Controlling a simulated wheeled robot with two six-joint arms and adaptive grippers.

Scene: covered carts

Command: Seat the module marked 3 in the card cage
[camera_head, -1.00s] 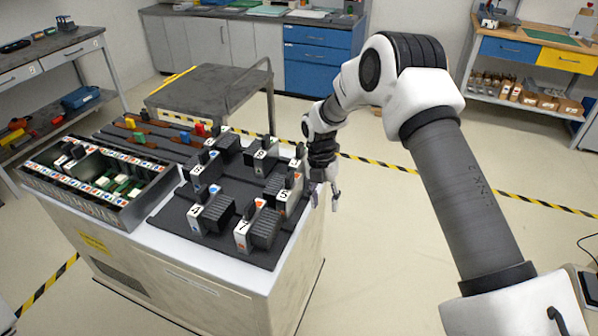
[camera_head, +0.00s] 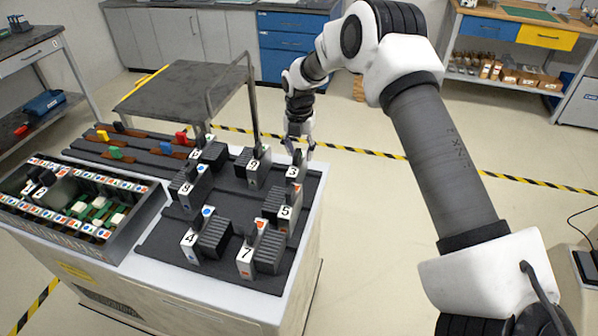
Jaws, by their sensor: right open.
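The module marked 3 (camera_head: 293,173) stands on the dark tray (camera_head: 165,243) at its far right corner, with its dark handle up. My right gripper (camera_head: 299,151) is open at the handle's top; I cannot tell whether it touches. The fingers partly overlap the handle. The open card cage (camera_head: 150,204) is at the left of the same cart, with rows of coloured labels, green parts inside and seated modules (camera_head: 42,186) toward its left. My left gripper is not in view.
Modules 9 (camera_head: 252,168), 5 (camera_head: 286,213), 7 (camera_head: 246,262), 4 (camera_head: 190,244) and 8 (camera_head: 183,190) share the tray. Dark rails with coloured clips (camera_head: 116,152) lie behind the cage.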

